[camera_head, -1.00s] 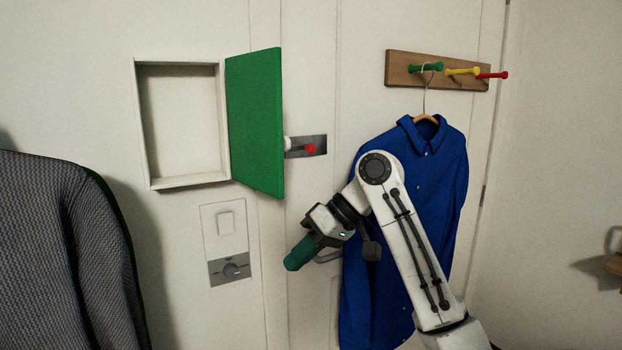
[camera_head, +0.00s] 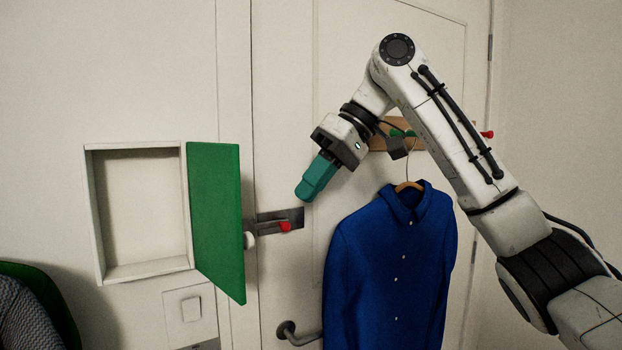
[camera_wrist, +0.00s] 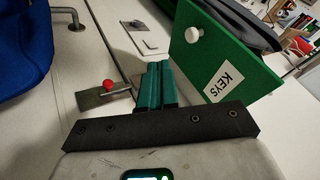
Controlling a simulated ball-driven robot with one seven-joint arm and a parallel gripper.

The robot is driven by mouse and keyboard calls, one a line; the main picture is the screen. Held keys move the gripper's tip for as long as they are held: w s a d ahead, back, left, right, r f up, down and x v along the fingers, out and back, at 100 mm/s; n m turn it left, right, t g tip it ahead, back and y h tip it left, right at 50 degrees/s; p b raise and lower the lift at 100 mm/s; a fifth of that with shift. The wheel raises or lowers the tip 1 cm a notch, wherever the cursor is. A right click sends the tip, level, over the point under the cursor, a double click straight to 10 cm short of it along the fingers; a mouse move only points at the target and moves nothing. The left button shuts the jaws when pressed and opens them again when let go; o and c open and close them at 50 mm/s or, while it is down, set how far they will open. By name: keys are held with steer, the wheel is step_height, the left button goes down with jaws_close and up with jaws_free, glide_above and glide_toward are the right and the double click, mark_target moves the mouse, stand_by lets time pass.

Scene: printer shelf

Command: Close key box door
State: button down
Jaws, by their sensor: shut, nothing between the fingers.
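The key box (camera_head: 91,215) is a shallow white box on the wall at the left of the head view, empty inside. Its green door (camera_head: 215,215) is hinged on the box's right side and stands wide open. In the wrist view the door's outer face (camera_wrist: 222,62) shows a "KEYS" label and a white knob (camera_wrist: 193,34). My gripper (camera_head: 304,195) is to the right of the door and apart from it. Its teal fingers (camera_wrist: 157,85) are closed together with nothing between them.
A metal latch plate with a red knob (camera_head: 285,227) is on the room door behind. A blue shirt (camera_head: 395,265) hangs from a wooden hook rack (camera_head: 378,142). A door handle (camera_head: 290,330) and a white switch (camera_head: 190,309) are lower. A grey garment (camera_head: 25,310) is at lower left.

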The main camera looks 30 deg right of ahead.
mark_target(222, 215)
steer(key=a+f+p, duration=0.1)
steer(key=a+f, duration=0.4)
steer(key=a, duration=0.2)
steer(key=shift+a+p, duration=0.3)
steer(key=shift+f, duration=0.1)
